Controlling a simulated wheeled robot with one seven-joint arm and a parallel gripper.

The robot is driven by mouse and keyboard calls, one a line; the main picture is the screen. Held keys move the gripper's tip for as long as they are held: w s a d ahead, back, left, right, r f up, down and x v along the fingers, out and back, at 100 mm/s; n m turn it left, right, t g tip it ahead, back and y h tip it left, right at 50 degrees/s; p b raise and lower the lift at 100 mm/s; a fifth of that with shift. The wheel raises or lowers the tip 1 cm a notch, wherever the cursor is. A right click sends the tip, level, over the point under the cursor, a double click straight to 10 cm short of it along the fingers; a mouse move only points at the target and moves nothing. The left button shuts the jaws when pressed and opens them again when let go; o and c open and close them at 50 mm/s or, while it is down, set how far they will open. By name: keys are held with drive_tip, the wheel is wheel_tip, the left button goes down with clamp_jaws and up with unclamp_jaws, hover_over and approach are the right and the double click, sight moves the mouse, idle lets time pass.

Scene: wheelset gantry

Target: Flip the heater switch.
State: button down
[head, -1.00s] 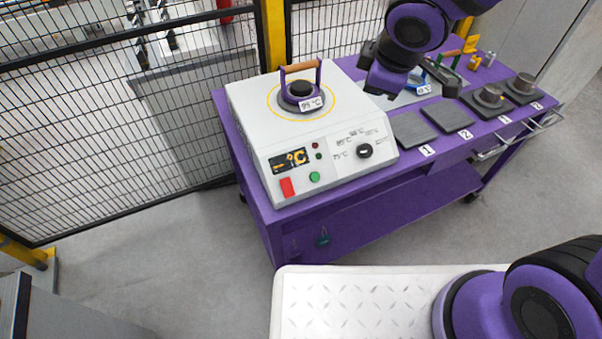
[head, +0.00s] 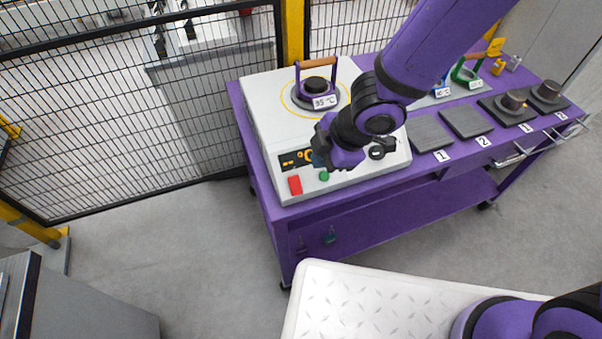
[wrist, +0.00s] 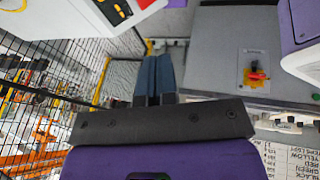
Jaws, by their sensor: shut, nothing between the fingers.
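The heater is a white box (head: 262,128) at the left end of the purple cart. Its sloped front panel carries a red switch (head: 295,185) at the lower left, a green button (head: 324,176) and a black dial (head: 377,152). My gripper (head: 318,152) is over the panel, covering part of the display, up and right of the red switch. I cannot tell its exact gap to the panel. In the wrist view my gripper (wrist: 153,78) is shut and empty, its fingers together. The heater panel's edge (wrist: 112,12) shows there at the top left, with a red part at the frame's top.
A ring-shaped weight with a wooden handle (head: 318,84) sits on the heater top. Grey pads (head: 428,133) lie to the right on the purple cart (head: 400,188). A black mesh fence (head: 215,120) stands behind. The wrist view shows a red rotary switch (wrist: 255,75) on a grey cabinet.

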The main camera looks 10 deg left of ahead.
drive_tip(key=shift+f, duration=0.1)
approach(293, 179)
wheel_tip(293, 179, down, 3)
drive_tip(key=s, duration=0.3)
drive_tip(key=shift+w+a+f, duration=1.05)
drive_tip(key=shift+w+a, duration=0.05)
drive_tip(key=shift+w, duration=0.05)
drive_tip(key=shift+w+a+f, duration=0.25)
drive_tip(key=shift+w+f, duration=0.15)
drive_tip(key=shift+f, duration=0.05)
drive_tip(key=shift+w+a+f, duration=0.25)
drive_tip(key=shift+w, duration=0.2)
drive_tip(key=shift+s, duration=0.2)
